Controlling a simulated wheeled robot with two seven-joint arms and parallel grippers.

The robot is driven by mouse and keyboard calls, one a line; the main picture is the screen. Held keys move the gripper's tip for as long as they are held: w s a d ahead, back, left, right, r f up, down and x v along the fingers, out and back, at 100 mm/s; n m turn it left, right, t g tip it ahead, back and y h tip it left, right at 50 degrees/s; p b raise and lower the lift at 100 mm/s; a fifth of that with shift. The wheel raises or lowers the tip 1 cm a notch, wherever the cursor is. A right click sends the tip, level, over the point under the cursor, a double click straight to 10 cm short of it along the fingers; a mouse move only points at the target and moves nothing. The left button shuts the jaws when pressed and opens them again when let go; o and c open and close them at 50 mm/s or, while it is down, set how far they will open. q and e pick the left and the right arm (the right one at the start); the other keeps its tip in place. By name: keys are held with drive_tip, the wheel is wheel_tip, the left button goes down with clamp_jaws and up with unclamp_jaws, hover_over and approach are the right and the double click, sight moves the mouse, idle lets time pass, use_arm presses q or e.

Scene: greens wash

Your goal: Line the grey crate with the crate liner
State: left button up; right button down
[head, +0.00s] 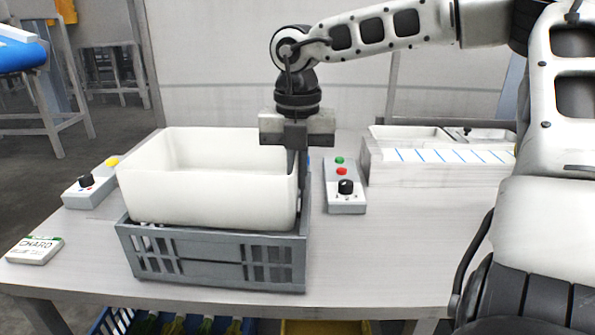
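The crate liner (212,204), a white open-topped tub, is at the grey crate (206,275) on the table. Most of its height stands above the crate's rim; its lower edge is at or just inside the rim, and I cannot tell which. The liner's left side juts slightly past the crate's left edge. My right gripper (297,175) points down at the liner's right wall and appears shut on its rim, one dark finger showing. The crate's inside is mostly hidden by the liner. My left gripper is not in view.
A control box (345,190) with green and red buttons stands right of the crate, another (90,186) left. A label block (35,250) lies at the table's left edge. A white sectioned unit (440,165) stands back right.

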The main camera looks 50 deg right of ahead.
use_arm(q)
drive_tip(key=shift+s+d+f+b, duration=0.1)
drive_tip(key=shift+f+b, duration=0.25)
drive_tip(key=shift+b, duration=0.05)
use_arm(e)
drive_tip(key=shift+f, duration=0.5)
use_arm(q)
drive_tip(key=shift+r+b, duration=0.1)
drive_tip(key=shift+b, duration=0.2)
use_arm(e)
drive_tip(key=shift+f, duration=0.3)
use_arm(q)
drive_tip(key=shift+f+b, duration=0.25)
drive_tip(key=shift+b, duration=0.05)
use_arm(e)
drive_tip(key=shift+f, duration=0.3)
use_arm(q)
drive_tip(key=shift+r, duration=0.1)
use_arm(e)
drive_tip(key=shift+r, duration=0.3)
drive_tip(key=c, duration=1.6)
unclamp_jaws()
